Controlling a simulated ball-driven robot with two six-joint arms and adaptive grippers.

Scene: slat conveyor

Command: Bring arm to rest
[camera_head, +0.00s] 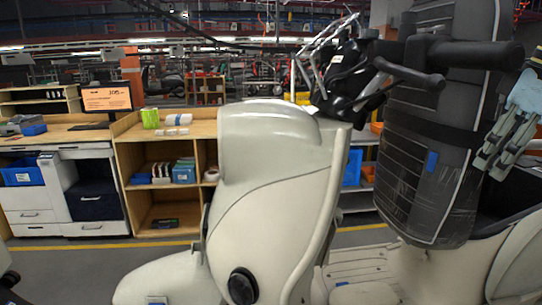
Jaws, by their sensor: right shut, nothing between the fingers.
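My right gripper (491,165) shows at the right edge, grey with a pale blue upper part. It points down and to the left, and its fingers are shut with nothing between them. It hangs beside the tall black padded piece (425,150), above the rear part of a cream scooter (275,190). I cannot tell whether it touches either one. My left gripper is not in view.
The scooter's front fills the middle, with a black handlebar (405,72) sticking out to the right. Behind it stand a wooden shelf (160,205) and a white drawer cabinet (92,228).

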